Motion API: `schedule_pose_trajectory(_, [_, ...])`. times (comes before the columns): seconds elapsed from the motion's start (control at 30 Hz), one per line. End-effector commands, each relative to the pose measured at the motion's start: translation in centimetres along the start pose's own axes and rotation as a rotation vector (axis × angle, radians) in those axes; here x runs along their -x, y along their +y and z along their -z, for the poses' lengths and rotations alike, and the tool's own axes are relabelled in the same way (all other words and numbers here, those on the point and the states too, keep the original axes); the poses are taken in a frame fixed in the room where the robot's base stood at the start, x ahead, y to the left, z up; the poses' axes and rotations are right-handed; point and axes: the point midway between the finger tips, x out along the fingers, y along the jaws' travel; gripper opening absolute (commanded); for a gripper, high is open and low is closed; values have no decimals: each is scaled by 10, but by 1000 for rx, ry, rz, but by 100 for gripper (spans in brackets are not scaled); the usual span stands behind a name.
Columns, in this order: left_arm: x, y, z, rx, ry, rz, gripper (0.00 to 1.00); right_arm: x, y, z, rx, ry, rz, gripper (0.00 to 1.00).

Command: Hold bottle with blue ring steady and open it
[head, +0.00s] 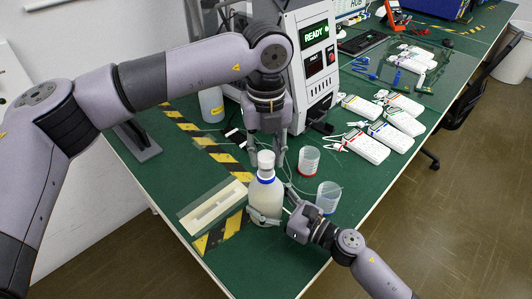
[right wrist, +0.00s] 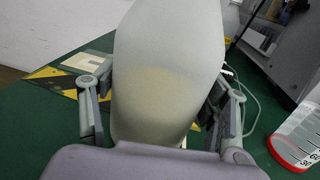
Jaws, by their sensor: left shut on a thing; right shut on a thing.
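The white bottle with the blue ring (head: 264,203) stands upright on the green table; its pale body also fills the middle of the right wrist view (right wrist: 165,60). Its white cap (head: 266,160) sits on top, above the ring. My left gripper (head: 267,153) comes down from above and is shut on the cap, a finger on either side. My right gripper (head: 274,212) reaches in from the lower right and is shut around the lower body. In the right wrist view its fingers (right wrist: 158,118) flank the bottle. The bottle's base is partly hidden by a finger.
A clear cup with a red base (head: 309,160) and one with a blue rim (head: 328,197) stand close right of the bottle. A pale slotted block (head: 215,207) lies left. A machine reading READY (head: 312,60) stands behind. Several white devices (head: 365,146) lie farther right.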

Motion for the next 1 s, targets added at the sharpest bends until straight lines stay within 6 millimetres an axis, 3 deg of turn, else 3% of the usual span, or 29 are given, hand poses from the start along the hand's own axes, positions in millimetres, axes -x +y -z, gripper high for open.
schedule_pose_trajectory(0.23, [31, 0, 0, 0, -2, 2, 0, 0, 1, 2, -3, 2, -1, 0])
schedule_pose_trajectory(0.47, [35, 0, 0, 0, 0, 1, 0, 0, 1, 2, -3, 2, -1, 0])
schedule_pose_trajectory(0.5, [35, 0, 0, 0, 0, 1, 0, 0, 1, 2, -3, 2, -1, 70])
schedule_pose_trajectory(0.83, [34, 0, 0, 0, 0, 1, 0, 0, 0, 1, -1, 1, 0, 92])
schedule_pose_trajectory(1.0, [34, 0, 0, 0, 0, 1, 0, 0, 0, 0, 0, 0, 0, 92])
